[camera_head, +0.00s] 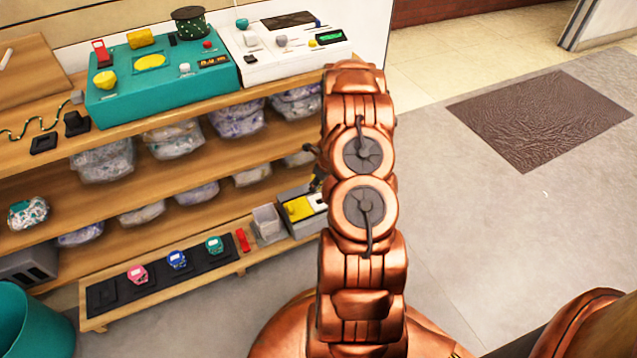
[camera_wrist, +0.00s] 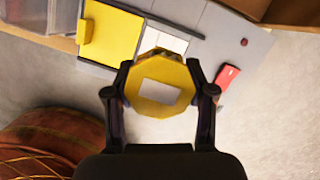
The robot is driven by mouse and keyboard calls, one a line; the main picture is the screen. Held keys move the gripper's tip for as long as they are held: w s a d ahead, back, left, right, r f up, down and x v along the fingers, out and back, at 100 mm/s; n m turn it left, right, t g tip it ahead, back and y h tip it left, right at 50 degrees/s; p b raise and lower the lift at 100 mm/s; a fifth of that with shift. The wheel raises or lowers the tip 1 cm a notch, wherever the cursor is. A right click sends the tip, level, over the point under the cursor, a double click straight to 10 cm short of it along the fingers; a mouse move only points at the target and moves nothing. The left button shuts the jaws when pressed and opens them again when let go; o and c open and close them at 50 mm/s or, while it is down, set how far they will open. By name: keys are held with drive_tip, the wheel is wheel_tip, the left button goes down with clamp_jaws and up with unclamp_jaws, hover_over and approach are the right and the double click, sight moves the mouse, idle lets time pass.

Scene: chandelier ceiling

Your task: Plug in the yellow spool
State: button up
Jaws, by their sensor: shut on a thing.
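The yellow spool (camera_wrist: 142,75), an eight-sided yellow piece with a pale square in its middle, is between the fingers of my gripper (camera_wrist: 158,85) in the wrist view. My gripper is shut on it. Behind the spool in the wrist view is a grey device with a yellow panel (camera_wrist: 112,38), a white panel (camera_wrist: 165,42) and a small dark red button (camera_wrist: 244,42). The spool covers part of the device; I cannot tell whether they touch. In the head view my arm hides most of the gripper and the spool. The device's yellow panel (camera_head: 298,208) shows left of my arm.
A red object (camera_wrist: 228,77) lies by the device. A teal console (camera_head: 160,85) and white console (camera_head: 280,62) stand on the top shelf. Bagged items fill the shelves below. A dark tray (camera_head: 105,296) with coloured gadgets is on the lowest board. Floor at right is open.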

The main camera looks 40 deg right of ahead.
drive_tip(key=shift+f+b, duration=2.65)
drive_tip(key=shift+b, duration=0.7)
drive_tip(key=shift+f+p, duration=0.5)
drive_tip(key=shift+f, duration=0.15)
drive_tip(key=shift+s+p, duration=0.15)
drive_tip(key=shift+p, duration=2)
drive_tip(key=shift+f, duration=0.55)
drive_tip(key=o, duration=1.3)
drive_tip(key=o, duration=0.3)
